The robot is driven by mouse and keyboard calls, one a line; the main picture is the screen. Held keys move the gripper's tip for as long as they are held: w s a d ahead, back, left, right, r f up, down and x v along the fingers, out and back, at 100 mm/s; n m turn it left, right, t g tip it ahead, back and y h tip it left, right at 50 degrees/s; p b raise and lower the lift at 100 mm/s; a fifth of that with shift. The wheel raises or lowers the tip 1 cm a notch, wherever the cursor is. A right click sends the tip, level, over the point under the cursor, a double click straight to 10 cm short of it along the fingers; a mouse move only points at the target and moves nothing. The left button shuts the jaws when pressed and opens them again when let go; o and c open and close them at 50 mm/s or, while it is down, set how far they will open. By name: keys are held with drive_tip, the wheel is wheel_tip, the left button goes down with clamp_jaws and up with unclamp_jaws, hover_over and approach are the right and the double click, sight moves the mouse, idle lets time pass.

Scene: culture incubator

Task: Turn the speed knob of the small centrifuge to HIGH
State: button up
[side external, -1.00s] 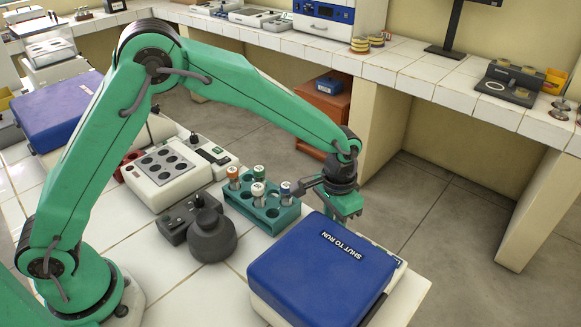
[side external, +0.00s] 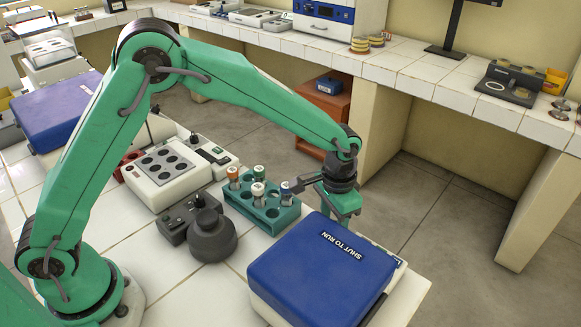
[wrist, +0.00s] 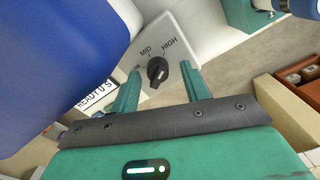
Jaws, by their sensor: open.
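The small centrifuge has a blue lid (side external: 325,265) marked SHUT TO RUN, lying closed at the front right of the bench. Its black speed knob (wrist: 157,72) shows in the wrist view on a pale panel (wrist: 183,32) with MID and HIGH printed around it and a third label partly hidden by a finger. I cannot tell for sure which label the knob points to. My gripper (wrist: 160,69) is open, with one finger on each side of the knob in the picture and no clear contact. In the side view my gripper (side external: 343,208) is over the centrifuge's far edge; the knob is hidden there.
A teal rack (side external: 262,208) with several capped tubes stands close to the left of my gripper. A dark grey device (side external: 207,235) with a round body is further left. The floor beyond the bench edge is open.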

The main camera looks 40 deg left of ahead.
wheel_tip(320, 180, up, 7)
drive_tip(key=shift+r, duration=0.2)
idle(0.4)
drive_tip(key=shift+a+r, duration=0.1)
